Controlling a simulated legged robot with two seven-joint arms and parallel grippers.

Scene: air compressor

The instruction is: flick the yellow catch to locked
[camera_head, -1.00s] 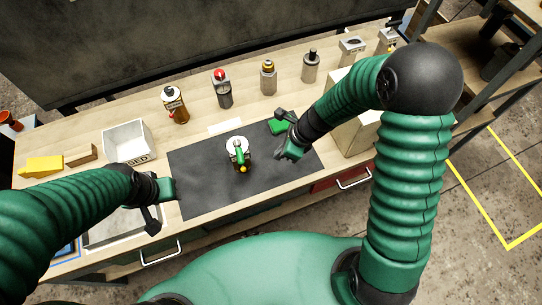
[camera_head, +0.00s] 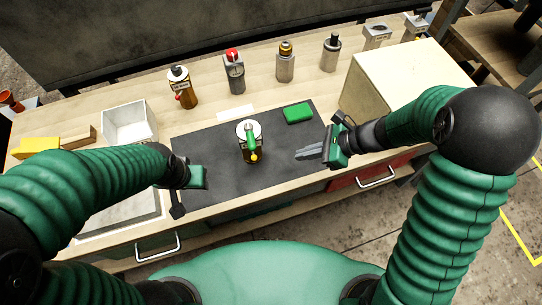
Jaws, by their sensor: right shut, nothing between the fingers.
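A small device with a white round top (camera_head: 242,129) and a green handle (camera_head: 250,140) stands on the dark mat (camera_head: 210,152). A small yellow part (camera_head: 253,157), which looks like the catch, is at its near side. Its exact position is too small to read. My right gripper (camera_head: 298,154) is shut and empty, to the right of the device, with its fingers pointing left towards it and a gap between. My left gripper (camera_head: 192,192) is left of the device over the mat's left edge; its fingers are not clear.
A green block (camera_head: 298,113) lies at the mat's back right. A white bin (camera_head: 128,121) is at left, a large beige box (camera_head: 390,85) at right. The mat is otherwise clear.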

